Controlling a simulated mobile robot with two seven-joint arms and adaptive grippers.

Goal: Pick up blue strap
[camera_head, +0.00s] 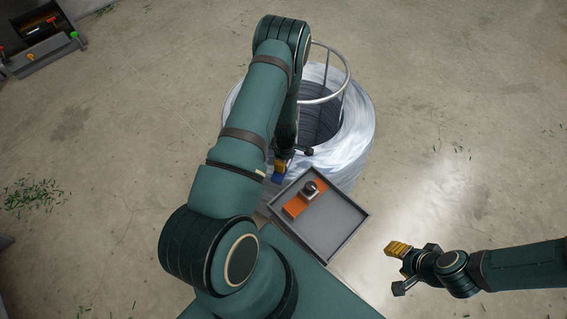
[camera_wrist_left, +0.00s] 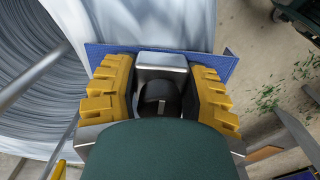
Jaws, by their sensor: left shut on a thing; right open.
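The blue strap (camera_wrist_left: 220,66) lies across the far end of my left gripper (camera_wrist_left: 165,95) in the left wrist view, with a silver metal block (camera_wrist_left: 160,61) and a dark rounded part between the yellow fingers. My left gripper is shut on the strap's metal part. In the head view a small bit of the blue strap (camera_head: 277,178) shows beside my left gripper (camera_head: 283,163), at the coil's near edge, close to the tray's upper left corner. My arm hides much of this spot. My right gripper (camera_head: 399,267) is open and empty, over the floor at lower right.
A large wrapped wire coil (camera_head: 355,140) with a metal ring frame stands at the centre. A grey tray (camera_head: 333,232) holds an orange strap (camera_head: 293,207) with a metal buckle. A dark tool case (camera_head: 45,55) is at upper left. The floor on the right is clear.

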